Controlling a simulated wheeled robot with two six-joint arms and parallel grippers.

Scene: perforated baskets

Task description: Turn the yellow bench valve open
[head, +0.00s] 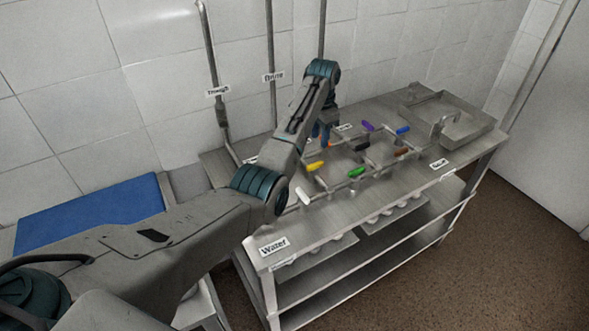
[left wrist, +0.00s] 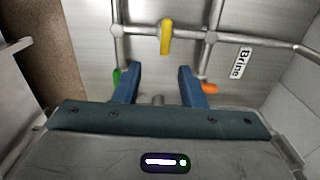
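The yellow valve handle (head: 314,166) sits on the pipework of a steel bench, just below and left of my left gripper (head: 322,136) in the head view. In the left wrist view the yellow handle (left wrist: 166,36) points down the picture from a horizontal pipe. It lies beyond the blue fingertips of my left gripper (left wrist: 156,70), roughly in line with the gap between them. The fingers are apart with no handle between them, and they do not appear to touch the yellow handle. My right gripper is in neither view.
A green handle (left wrist: 117,76) and an orange handle (left wrist: 209,88) lie close outside the fingers. White (head: 302,196), black (head: 362,147), purple (head: 368,126), blue (head: 403,131) and brown (head: 401,151) handles share the bench.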

